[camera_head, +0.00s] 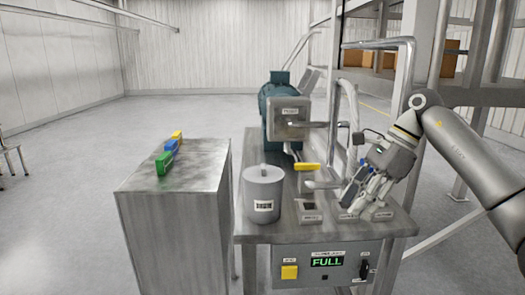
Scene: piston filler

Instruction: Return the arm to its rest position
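My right arm (470,150) comes in from the right edge, bent at a joint above the metal table. My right gripper (360,203) points down at the table's right end. Its fingers are low over small labelled blocks (381,214) and partly cover them. I cannot tell whether the fingers touch them or how far apart they are. My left arm and gripper are not in view.
The metal table (270,232) holds a lidded grey pot (263,190), a teal machine (268,98) and a yellow handle (307,166). Its front panel (327,277) reads FULL. Pipes and a frame (435,60) stand close behind my arm. A metal cabinet (175,225) stands left.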

